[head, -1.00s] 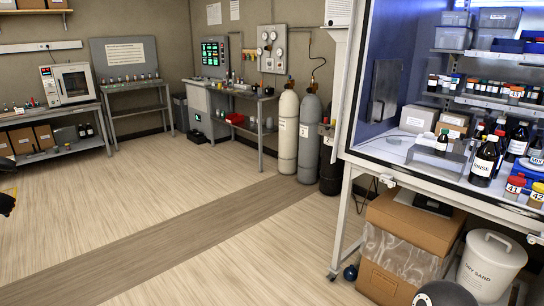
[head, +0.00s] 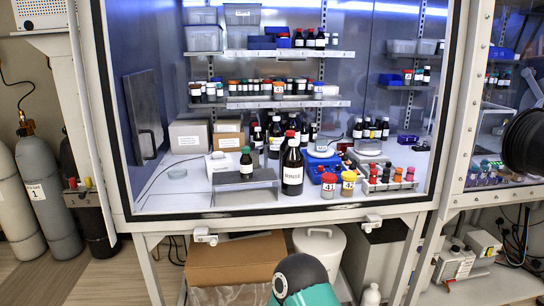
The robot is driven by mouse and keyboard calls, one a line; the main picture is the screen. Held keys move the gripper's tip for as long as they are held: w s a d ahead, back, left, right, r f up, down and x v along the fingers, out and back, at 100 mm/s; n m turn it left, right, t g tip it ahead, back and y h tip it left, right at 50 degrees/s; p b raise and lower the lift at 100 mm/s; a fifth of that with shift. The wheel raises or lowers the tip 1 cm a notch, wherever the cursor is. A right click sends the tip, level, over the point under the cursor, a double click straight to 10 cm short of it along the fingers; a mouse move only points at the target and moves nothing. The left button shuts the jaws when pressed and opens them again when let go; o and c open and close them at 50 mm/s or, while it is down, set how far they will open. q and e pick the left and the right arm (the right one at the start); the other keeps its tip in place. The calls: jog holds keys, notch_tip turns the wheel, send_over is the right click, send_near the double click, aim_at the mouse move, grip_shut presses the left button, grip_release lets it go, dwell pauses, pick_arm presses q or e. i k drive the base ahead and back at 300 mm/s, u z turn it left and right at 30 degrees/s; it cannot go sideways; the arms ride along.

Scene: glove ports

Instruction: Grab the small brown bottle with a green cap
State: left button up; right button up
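A small dark bottle with a green cap and white label (head: 246,163) stands upright on a low grey stand (head: 245,182) inside the glass-fronted cabinet, left of its middle. Its brown colour is hard to make out at this size. Neither gripper can be made out in the head view, and nothing touches the green-capped bottle.
Two jars marked 41 (head: 328,186) and 42 (head: 348,184) stand near the cabinet's front edge. Boxes (head: 189,136) stand behind the stand at left. Shelves (head: 288,103) hold many bottles. A cardboard box (head: 235,259) and white bin (head: 319,243) are underneath.

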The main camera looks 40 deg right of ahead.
aim_at(246, 161)
jog(key=z, duration=0.25)
jog(key=i, duration=0.95)
jog(key=z, duration=0.35)
jog(key=k, duration=0.85)
jog(key=z, duration=0.15)
jog(key=i, duration=0.8)
jog(key=u, duration=0.05)
